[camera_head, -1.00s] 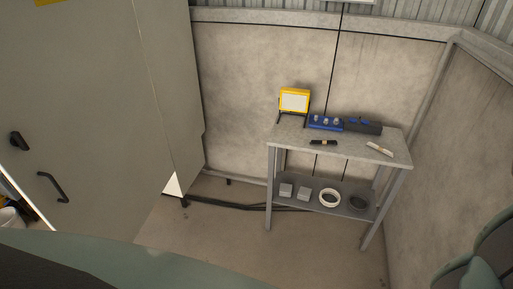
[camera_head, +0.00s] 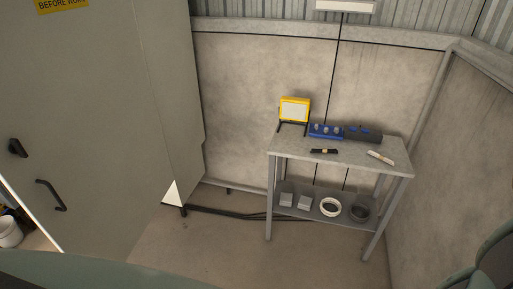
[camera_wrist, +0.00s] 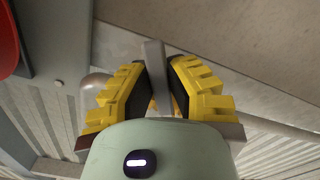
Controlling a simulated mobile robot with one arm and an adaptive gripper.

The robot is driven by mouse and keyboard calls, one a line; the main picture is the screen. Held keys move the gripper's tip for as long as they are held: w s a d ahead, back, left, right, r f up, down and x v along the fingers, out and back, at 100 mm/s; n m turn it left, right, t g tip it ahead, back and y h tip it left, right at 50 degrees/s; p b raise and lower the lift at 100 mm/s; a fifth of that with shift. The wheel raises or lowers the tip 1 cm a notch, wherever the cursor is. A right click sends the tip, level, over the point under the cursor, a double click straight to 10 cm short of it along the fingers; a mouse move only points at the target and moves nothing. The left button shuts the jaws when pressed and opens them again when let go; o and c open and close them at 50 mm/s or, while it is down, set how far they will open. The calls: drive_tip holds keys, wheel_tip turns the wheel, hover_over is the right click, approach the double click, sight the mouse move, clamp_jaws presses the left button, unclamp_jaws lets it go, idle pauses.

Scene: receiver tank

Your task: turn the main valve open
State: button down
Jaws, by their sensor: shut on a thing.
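In the wrist view my gripper (camera_wrist: 155,82), with yellow, black-padded fingers, is shut on a flat grey bar (camera_wrist: 153,52). The bar stands upright in the picture between the two fingers. Its lower end is hidden by the fingers and my gripper's body. I cannot tell for sure whether this bar is the main valve's handle. A rounded grey metal part (camera_wrist: 95,82) shows just left of the fingers. The head view shows neither my gripper nor a valve.
A red rounded thing (camera_wrist: 8,42) and a grey post (camera_wrist: 52,45) are at the wrist view's left. In the head view, a grey cabinet (camera_head: 95,120) stands left and a workbench (camera_head: 345,150) with a yellow lamp (camera_head: 295,109) stands at the wall. Clear floor (camera_head: 225,240) lies between.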

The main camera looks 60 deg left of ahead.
drive_tip(key=c, duration=0.9)
unclamp_jaws()
drive_tip(key=shift+v, duration=3.75)
